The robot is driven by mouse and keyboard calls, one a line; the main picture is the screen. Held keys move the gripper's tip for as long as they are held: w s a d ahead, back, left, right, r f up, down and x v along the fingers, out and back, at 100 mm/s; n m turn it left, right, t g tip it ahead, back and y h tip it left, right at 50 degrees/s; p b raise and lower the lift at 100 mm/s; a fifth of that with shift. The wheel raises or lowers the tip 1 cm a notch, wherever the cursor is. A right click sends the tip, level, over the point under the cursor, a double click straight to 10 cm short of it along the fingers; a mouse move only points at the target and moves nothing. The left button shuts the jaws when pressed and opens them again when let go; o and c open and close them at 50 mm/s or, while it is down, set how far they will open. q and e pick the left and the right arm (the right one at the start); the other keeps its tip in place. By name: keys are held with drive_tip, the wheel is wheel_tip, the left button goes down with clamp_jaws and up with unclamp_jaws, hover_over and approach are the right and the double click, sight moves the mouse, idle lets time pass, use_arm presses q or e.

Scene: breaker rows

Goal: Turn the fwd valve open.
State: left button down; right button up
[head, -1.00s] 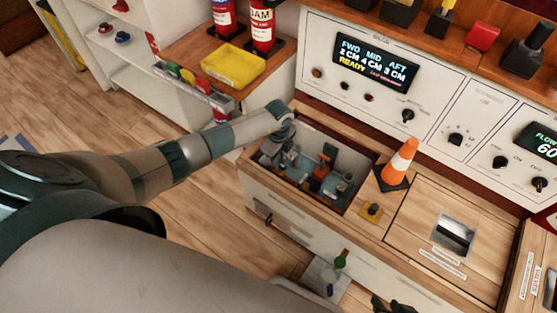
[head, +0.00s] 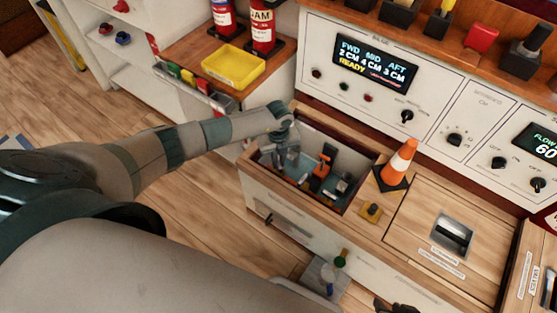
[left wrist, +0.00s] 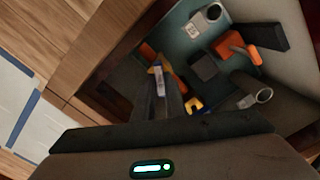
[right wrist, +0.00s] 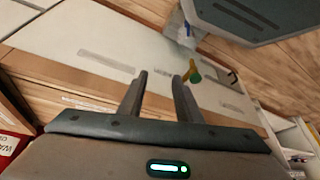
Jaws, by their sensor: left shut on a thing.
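The open bay (head: 352,207) in the bench holds several valves with orange and dark parts. My left gripper (head: 284,158) reaches down into its left end. In the left wrist view my left gripper (left wrist: 160,88) is shut on a valve handle, mostly hidden between the fingers; an orange piece (left wrist: 147,50) shows just beyond the tips. I cannot read which valve it is. Another orange handle (left wrist: 236,47) stands apart to the right; it also shows in the head view (head: 324,164). My right gripper (right wrist: 160,82) is open and empty.
A display panel (head: 375,62) stands behind the bay. An orange cone (head: 400,160) stands at its right edge. A yellow tray (head: 233,65) and red canisters (head: 262,30) are at the back left. A green knob (right wrist: 195,76) lies beyond the right fingers.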

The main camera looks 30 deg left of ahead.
use_arm(q)
drive_tip(key=m, duration=0.3)
drive_tip(key=shift+a+m, duration=0.1)
drive_tip(key=shift+m, duration=0.3)
drive_tip(key=m, duration=0.2)
drive_tip(key=shift+m+b, duration=0.3)
drive_tip(key=shift+m, duration=1.2)
drive_tip(key=shift+m+b, duration=0.4)
drive_tip(key=shift+m, duration=0.6)
use_arm(e)
drive_tip(key=shift+w+a+r+t+y, duration=0.1)
drive_tip(key=shift+w+a+t+y, duration=0.15)
drive_tip(key=shift+a, duration=0.25)
drive_tip(key=shift+w+a+t+y, duration=0.15)
drive_tip(key=shift+w+a+t, duration=0.15)
drive_tip(key=shift+a, duration=0.2)
use_arm(q)
drive_tip(key=c, duration=1.8)
unclamp_jaws()
drive_tip(key=shift+r, duration=0.1)
